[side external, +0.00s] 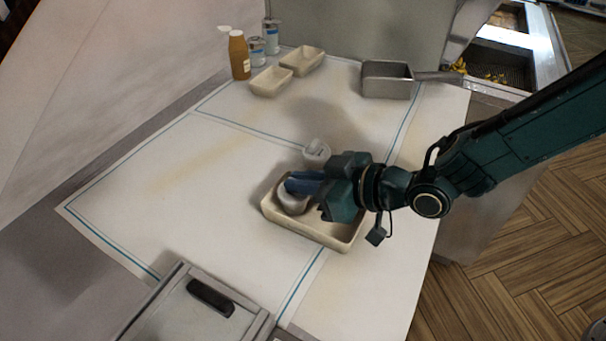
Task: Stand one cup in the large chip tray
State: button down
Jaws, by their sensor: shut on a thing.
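The large chip tray (314,235) is a cream, shallow rectangular tray on the white work surface. A pale cup with a brownish side (291,205) is inside its left end, under my blue fingers. My gripper (289,186) reaches in from the right and is shut on this cup. The fingers hide part of the cup, so I cannot tell whether its base touches the tray floor. A second white cup-like container (316,153) stands just behind the tray, apart from my fingers.
Two smaller cream trays (271,82) (302,61), a brown sauce bottle (239,55) and two cans (257,50) (271,37) stand at the back. A metal basket (387,80) is at back right. A lidded box (195,312) is in front. The left surface is clear.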

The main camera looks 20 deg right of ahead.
jog(key=shift+f, duration=0.25)
jog(key=shift+f, duration=0.15)
jog(key=c, duration=1.5)
grip_release()
jog(key=shift+c, duration=0.2)
jog(key=shift+r, duration=0.2)
jog(key=v, duration=1.2)
jog(key=shift+f, duration=0.15)
jog(key=shift+d, duration=0.1)
